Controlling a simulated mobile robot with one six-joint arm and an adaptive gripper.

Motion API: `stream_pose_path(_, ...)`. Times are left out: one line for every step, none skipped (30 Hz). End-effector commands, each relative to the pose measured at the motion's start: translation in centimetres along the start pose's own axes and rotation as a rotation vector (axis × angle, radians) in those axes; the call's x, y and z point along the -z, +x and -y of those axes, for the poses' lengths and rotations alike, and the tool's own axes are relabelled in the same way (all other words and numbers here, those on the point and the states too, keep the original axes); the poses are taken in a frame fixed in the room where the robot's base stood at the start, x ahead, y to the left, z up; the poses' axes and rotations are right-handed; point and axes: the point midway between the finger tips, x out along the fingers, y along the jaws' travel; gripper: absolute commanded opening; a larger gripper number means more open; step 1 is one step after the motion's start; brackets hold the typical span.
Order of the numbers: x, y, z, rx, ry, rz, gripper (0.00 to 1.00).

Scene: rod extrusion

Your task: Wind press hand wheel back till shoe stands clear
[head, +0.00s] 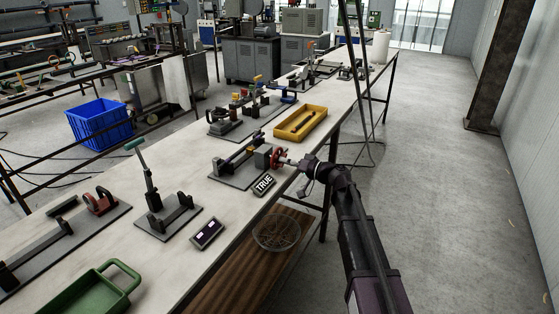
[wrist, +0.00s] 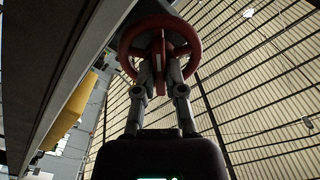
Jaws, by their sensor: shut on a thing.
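The press (head: 236,166) stands on a dark base plate at the right edge of the long bench. Its red hand wheel (head: 278,158) faces the aisle, and my gripper (head: 288,160) reaches it from the right. In the wrist view the red wheel (wrist: 131,41) fills the top middle. My gripper (wrist: 159,68) has both fingers closed on a red part in the middle of the wheel, inside its rim. The gap between the shoe and the work is too small to make out in the head view.
A black block marked TRUE (head: 264,184) lies just in front of the press. A yellow tray (head: 300,131) stands behind it. A small display box (head: 207,233), a green tray (head: 82,291) and other fixtures stand nearer. The aisle floor (head: 450,210) at right is clear.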

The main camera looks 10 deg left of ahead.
Motion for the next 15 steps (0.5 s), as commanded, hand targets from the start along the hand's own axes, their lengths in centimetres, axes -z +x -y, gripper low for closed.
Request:
stream_pose_path(-0.01,0.04,0.01,0.001,-0.021,0.001,0.00)
stream_pose_path(-0.01,0.04,0.01,0.001,-0.030,0.001,0.00)
stream_pose_path(-0.01,0.04,0.01,0.001,-0.039,0.001,0.00)
stream_pose_path(-0.01,0.04,0.01,0.001,-0.043,0.001,0.00)
stream_pose_path(-0.01,0.04,0.01,0.001,-0.045,0.001,0.00)
stream_pose_path(-0.01,0.04,0.01,0.001,-0.045,0.001,0.00)
stream_pose_path(-0.01,0.04,0.01,0.001,-0.045,0.001,0.00)
stream_pose_path(-0.01,0.04,0.01,0.001,-0.044,0.001,0.00)
stream_pose_path(-0.01,0.04,0.01,0.001,-0.044,0.001,0.00)
stream_pose_path(-0.01,0.04,0.01,0.001,-0.044,0.001,0.00)
stream_pose_path(-0.01,0.04,0.01,0.001,-0.044,0.001,0.00)
stream_pose_path(-0.01,0.04,0.01,0.001,-0.045,0.001,0.00)
stream_pose_path(-0.01,0.04,0.01,0.001,-0.049,0.001,0.00)
stream_pose_path(-0.01,0.04,0.01,0.001,-0.054,0.001,0.00)
stream_pose_path(-0.01,0.04,0.01,0.001,-0.065,0.001,0.00)
